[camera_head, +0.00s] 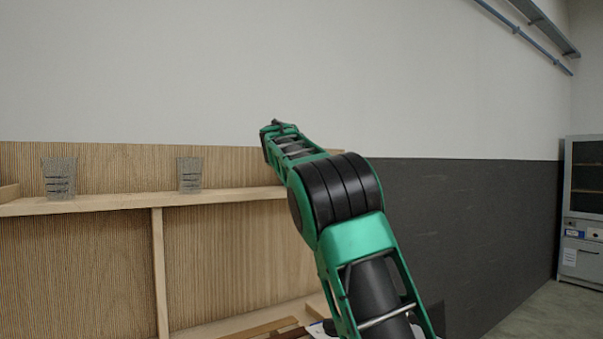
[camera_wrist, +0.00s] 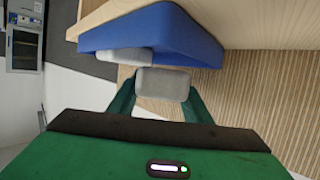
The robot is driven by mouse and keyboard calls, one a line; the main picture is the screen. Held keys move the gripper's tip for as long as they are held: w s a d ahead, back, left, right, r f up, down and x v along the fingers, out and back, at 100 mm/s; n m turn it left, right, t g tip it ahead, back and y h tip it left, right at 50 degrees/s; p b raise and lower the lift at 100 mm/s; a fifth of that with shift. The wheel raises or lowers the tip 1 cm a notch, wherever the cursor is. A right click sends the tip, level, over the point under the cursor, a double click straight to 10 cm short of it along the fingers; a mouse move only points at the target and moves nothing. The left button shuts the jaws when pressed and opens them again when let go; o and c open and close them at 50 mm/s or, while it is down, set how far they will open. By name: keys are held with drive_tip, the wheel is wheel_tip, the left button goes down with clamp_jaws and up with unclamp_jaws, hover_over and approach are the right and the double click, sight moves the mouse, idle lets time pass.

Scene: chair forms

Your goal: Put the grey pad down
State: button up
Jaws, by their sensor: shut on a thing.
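In the wrist view my gripper (camera_wrist: 163,92) has its two green fingers on either side of a light grey pad (camera_wrist: 163,82) and is shut on it. A blue block with a slanted face (camera_wrist: 170,30) lies just beyond the held pad. A second grey piece (camera_wrist: 125,55) rests against the blue block, to the left of the held pad. I cannot tell whether the held pad touches the block or that piece. In the head view my arm covers this spot, and neither the pad nor the fingertips can be made out.
A wooden shelf (camera_head: 110,202) runs along the wall in the head view.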

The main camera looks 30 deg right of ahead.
drive_tip(key=shift+f, duration=0.55)
drive_tip(key=o, duration=1.6)
drive_tip(key=shift+c, duration=0.2)
drive_tip(key=shift+r, duration=0.5)
drive_tip(key=v, duration=1.2)
drive_tip(key=shift+s, duration=0.1)
